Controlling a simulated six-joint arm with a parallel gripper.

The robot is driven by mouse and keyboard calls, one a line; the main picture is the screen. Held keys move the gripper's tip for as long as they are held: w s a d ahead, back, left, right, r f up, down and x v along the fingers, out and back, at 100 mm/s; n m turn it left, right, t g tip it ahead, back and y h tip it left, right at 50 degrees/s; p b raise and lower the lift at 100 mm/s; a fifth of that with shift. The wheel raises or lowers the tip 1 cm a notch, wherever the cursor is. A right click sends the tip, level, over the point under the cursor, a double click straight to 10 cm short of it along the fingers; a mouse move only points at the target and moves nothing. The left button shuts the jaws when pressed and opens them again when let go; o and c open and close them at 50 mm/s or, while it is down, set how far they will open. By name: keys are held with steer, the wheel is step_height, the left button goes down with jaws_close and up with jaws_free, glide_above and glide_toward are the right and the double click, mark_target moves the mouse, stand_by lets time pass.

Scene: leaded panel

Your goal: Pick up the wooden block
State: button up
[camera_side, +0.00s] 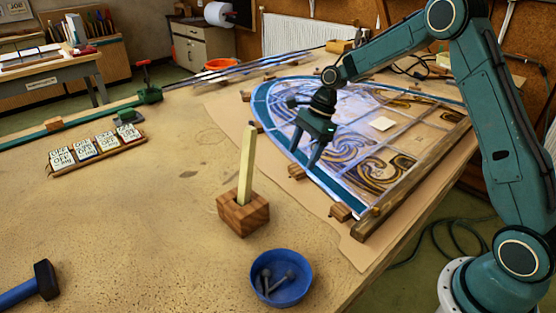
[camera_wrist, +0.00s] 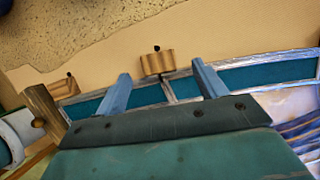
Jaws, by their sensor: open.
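Several small wooden blocks line the edge of the leaded panel (camera_side: 335,187). One wooden block (camera_side: 297,172), at the panel's curved border, lies just below my gripper (camera_side: 303,159) in the side view. In the wrist view what looks like the same block (camera_wrist: 157,64), with a dark pin on top, appears between and beyond the fingertips of my gripper (camera_wrist: 163,72). The fingers are spread, empty and apart from it. Another block (camera_side: 340,212) sits nearer the panel's lower corner. A larger dark wooden block (camera_side: 243,213) with a pale upright stick stands on the table, left of the panel.
A blue bowl (camera_side: 281,277) with nails stands at the front. A hammer (camera_side: 30,286) lies front left. A rack of labelled cards (camera_side: 98,152) is at the left. A wooden bar (camera_side: 410,183) borders the panel's right side.

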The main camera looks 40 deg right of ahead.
mark_target(297, 168)
steer(key=shift+s+x, duration=0.2)
steer(key=shift+x, duration=1.75)
steer(key=shift+c, duration=0.4)
steer(key=c, duration=1)
